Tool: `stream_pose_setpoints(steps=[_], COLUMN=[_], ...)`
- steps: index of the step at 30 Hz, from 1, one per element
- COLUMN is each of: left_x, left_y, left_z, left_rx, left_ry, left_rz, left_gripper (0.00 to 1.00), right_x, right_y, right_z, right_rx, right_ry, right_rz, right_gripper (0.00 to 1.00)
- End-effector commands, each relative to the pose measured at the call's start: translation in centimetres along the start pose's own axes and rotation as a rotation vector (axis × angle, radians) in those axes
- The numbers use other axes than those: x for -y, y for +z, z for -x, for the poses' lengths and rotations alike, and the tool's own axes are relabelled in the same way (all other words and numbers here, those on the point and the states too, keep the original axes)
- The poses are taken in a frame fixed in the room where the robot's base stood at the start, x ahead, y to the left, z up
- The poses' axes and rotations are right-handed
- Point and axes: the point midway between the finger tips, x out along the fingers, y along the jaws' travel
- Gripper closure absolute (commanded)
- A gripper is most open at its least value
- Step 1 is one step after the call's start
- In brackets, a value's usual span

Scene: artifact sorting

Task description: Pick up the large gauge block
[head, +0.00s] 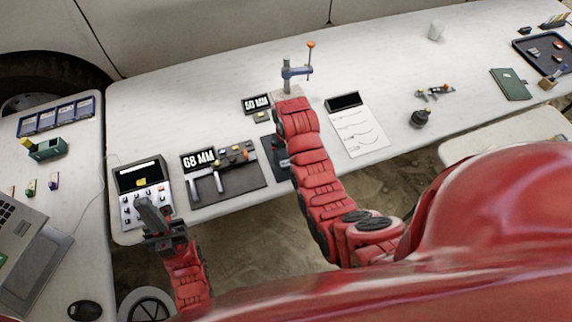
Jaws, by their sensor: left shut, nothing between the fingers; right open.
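My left gripper (146,207) is shut and empty, above the lower part of a grey box with a screen and knobs (140,176). My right arm reaches up across the table's front edge; its gripper is hidden behind the arm. A dark tray (236,182) below the "68 MM" display (199,160) holds a silver caliper (207,184) and several small block-like pieces (235,154). A small dark piece (262,118) lies by the "50 MM" display (256,104). I cannot tell which piece is the large gauge block.
A dark pad (270,146) is partly covered by that arm. A paper sheet (358,132) and a dark round object (420,118) lie to the right. The white table (210,105) is clear at the back left.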

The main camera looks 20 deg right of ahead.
Motion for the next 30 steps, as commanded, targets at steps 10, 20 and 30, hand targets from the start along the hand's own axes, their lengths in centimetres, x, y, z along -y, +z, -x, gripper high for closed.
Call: stream_pose_setpoints(steps=[10, 20, 30], left_x=[0.1, 0.1, 0.1], left_y=[-0.4, -0.4, -0.4], left_z=[-2.4, -2.6, -2.6], left_rx=[0.0, 0.0, 0.0], left_ry=[0.0, 0.0, 0.0], left_rz=[0.0, 0.0, 0.0], left_gripper=[1.0, 1.0, 1.0], right_x=[0.3, 0.3, 0.3], right_y=[-0.4, -0.5, -0.5], right_z=[-3.3, -4.4, -4.3], right_rx=[0.006, 0.001, 0.0], right_ry=[0.0, 0.0, 0.0], right_rz=[0.0, 0.0, 0.0], right_gripper=[0.15, 0.15, 0.6])
